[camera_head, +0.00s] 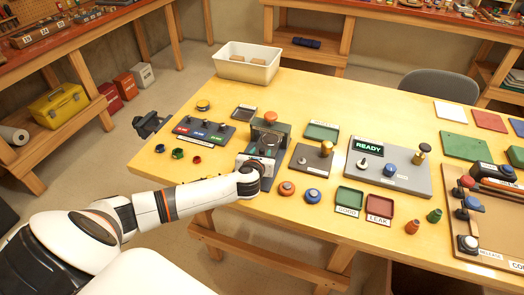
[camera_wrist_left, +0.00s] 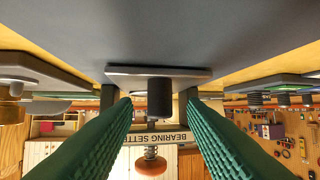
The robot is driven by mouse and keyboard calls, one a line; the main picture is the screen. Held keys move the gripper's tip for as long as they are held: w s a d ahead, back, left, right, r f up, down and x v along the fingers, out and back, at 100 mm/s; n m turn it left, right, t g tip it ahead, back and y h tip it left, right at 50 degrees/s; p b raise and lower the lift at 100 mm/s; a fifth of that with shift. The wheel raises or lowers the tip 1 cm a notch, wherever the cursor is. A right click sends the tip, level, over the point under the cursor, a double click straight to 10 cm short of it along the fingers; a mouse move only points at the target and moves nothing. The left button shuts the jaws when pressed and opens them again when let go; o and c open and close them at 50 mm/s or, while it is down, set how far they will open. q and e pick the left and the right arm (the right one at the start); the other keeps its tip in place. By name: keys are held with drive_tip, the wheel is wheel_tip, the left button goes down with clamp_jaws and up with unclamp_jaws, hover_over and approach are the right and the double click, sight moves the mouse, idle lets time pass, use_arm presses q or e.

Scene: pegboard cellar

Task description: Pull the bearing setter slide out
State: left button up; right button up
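In the left wrist view, which looks upside down, a dark stub handle (camera_wrist_left: 160,97) stands out from a grey plate (camera_wrist_left: 158,74). The green ribbed fingers (camera_wrist_left: 158,104) are on both sides of the handle, with gaps showing. A label (camera_wrist_left: 160,138) reading "BEARING SETTE" shows behind. My right gripper is not in view.
Left of the fixture is a panel with coloured labels (camera_head: 205,131); to its right is a plate with a brass-topped post (camera_head: 326,148). Orange (camera_head: 286,188) and blue (camera_head: 313,195) round pieces lie close right of the gripper. A white bin (camera_head: 246,66) stands at the back.

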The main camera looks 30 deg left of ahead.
sight(268, 142)
use_arm(q)
drive_tip(key=shift+x, duration=1.45)
drive_tip(key=shift+c, duration=0.4)
drive_tip(key=shift+s+d, duration=0.1)
clamp_jaws()
